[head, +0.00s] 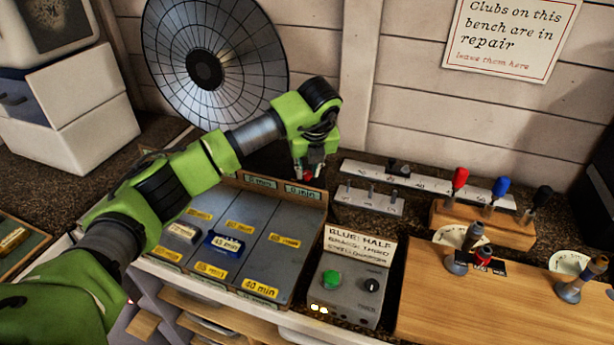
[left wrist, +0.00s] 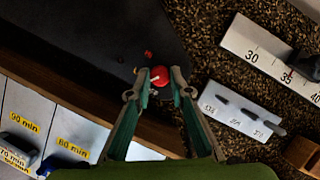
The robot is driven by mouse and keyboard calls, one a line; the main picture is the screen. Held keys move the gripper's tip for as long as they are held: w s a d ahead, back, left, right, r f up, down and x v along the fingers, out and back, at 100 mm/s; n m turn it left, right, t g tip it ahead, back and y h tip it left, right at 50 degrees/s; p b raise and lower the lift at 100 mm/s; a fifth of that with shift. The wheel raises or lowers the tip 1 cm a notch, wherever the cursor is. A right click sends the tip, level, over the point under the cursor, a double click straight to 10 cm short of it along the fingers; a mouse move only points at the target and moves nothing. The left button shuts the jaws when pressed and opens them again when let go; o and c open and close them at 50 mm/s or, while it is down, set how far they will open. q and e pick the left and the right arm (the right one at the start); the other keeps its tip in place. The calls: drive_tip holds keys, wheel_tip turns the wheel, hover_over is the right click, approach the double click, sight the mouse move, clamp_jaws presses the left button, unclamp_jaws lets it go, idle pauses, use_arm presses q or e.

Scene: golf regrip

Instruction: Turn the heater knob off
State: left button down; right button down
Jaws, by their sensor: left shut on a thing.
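The red knob (left wrist: 160,77) sits on a dark base (left wrist: 95,40) in the left wrist view, with a pale mark on its face. My left gripper (left wrist: 160,88) is shut on it, one finger on each side. In the head view my left gripper (head: 308,172) points down behind the sorting tray, with a bit of the red knob (head: 308,178) showing at its fingertips. The round heater (head: 180,100) with a wire grille stands behind my left arm against the wall; its lower part is hidden by my arm. My right gripper is not in view.
A tray (head: 262,255) with labelled minute lanes lies in front of my arm. A control box (head: 345,290) with a green button stands beside it. A ruler (head: 430,185), screwdrivers (head: 497,187) and a wooden board (head: 430,300) lie to the right.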

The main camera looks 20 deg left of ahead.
use_arm(q)
drive_tip(key=n+b, duration=0.1)
drive_tip(key=n+g+y+b, duration=0.1)
drive_tip(key=n, duration=0.1)
drive_tip(key=shift+d+f+n, duration=0.2)
drive_tip(key=shift+n, duration=0.1)
drive_tip(key=shift+w+r+n+g+y+b, duration=0.1)
drive_tip(key=shift+n+g+y+b, duration=0.15)
drive_tip(key=shift+n+b, duration=0.45)
drive_tip(key=shift+w+n+g+y+b, duration=0.15)
drive_tip(key=shift+n+g+b, duration=0.2)
drive_tip(key=shift+n, duration=0.75)
drive_tip(key=shift+s, duration=0.1)
drive_tip(key=c, duration=1.8)
unclamp_jaws()
drive_tip(key=v, duration=1.2)
drive_tip(key=shift+d, duration=0.1)
